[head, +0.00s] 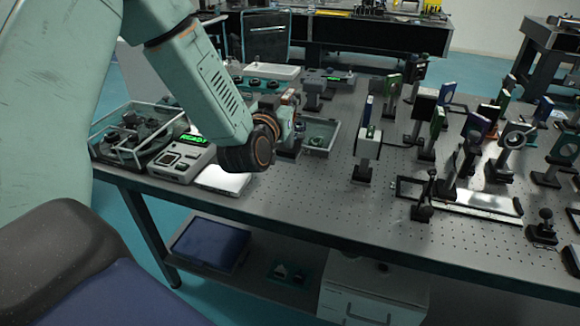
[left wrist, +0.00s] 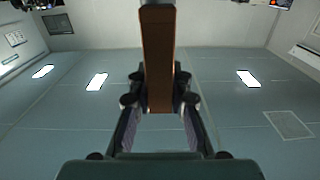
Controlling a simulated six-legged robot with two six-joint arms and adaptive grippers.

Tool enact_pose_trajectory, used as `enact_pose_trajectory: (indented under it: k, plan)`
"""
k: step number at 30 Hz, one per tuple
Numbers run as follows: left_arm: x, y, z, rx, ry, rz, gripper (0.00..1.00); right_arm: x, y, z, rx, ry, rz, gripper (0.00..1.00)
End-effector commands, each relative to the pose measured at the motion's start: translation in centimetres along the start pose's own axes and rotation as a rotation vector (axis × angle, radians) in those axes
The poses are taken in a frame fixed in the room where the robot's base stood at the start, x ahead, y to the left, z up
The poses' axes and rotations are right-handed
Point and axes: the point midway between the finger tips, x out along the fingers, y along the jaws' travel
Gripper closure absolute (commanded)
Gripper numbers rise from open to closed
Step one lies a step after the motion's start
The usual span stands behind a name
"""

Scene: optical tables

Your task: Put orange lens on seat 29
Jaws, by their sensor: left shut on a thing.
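My left gripper (head: 292,125) is over the near left part of the optical table, just past my dark wrist joint. In the left wrist view the gripper (left wrist: 158,95) is shut on an upright orange-brown slab, which I take to be the orange lens (left wrist: 158,55). In the head view the lens is small and largely hidden among the fingers. Several posts with holders and coloured plates stand on the table. No seat number is readable, so I cannot tell which is seat 29. My right gripper is not in view.
A grey tray (head: 330,128) lies beside the left gripper. A device with a green display (head: 184,158) and a clear-walled box (head: 97,140) stand at left. A post with a blue plate (head: 368,107) stands right of the gripper. The perforated table's near middle (head: 310,200) is clear.

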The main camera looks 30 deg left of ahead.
Motion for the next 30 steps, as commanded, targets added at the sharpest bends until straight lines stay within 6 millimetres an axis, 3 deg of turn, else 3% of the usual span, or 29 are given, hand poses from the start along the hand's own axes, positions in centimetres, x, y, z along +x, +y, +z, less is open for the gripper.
enact_pose_trajectory:
  k: [6, 18, 30]
  plan:
    - [-0.2, 0.0, 4.1, 0.003, 0.0, 0.002, 1.0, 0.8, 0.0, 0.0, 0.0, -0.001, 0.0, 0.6]
    - [0.1, 0.0, 8.4, 0.003, 0.001, 0.002, 1.0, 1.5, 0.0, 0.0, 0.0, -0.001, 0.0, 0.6]
    - [0.2, 0.0, 9.1, 0.0, 0.003, 0.002, 1.0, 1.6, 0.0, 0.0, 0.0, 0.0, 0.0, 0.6]
